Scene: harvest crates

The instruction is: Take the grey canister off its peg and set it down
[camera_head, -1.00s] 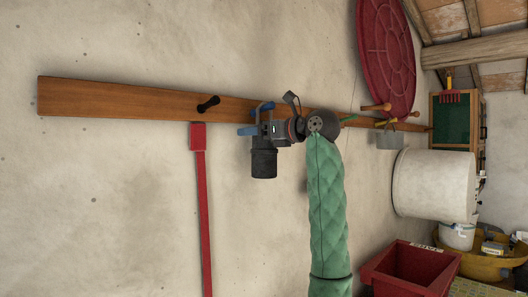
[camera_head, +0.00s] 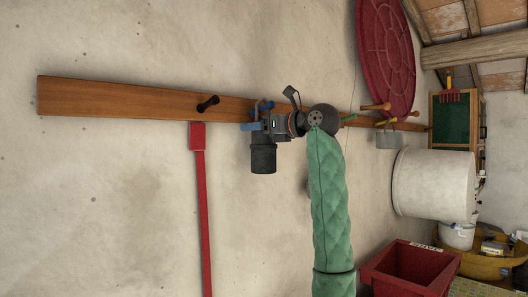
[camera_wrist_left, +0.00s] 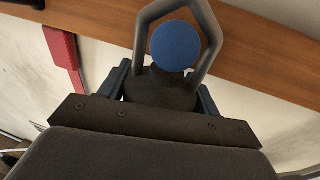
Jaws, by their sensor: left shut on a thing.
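The grey canister (camera_head: 263,158), a dark cylinder, hangs against the wall below the wooden rail in the head view. My left gripper (camera_head: 256,127) is shut on its upper part. In the left wrist view the canister's dark top (camera_wrist_left: 160,88) sits between my fingers. Its grey handle (camera_wrist_left: 207,35) still loops around the round blue peg end (camera_wrist_left: 175,46). The blue peg (camera_head: 265,105) shows just above the gripper in the head view, partly hidden. My right gripper is not in view.
The wooden rail (camera_head: 120,98) also bears a black peg (camera_head: 207,104) and a light grey container (camera_head: 389,140) farther along. A red post (camera_head: 202,220) stands left of the canister. A red crate (camera_head: 385,275) and a white drum (camera_head: 434,185) are at right.

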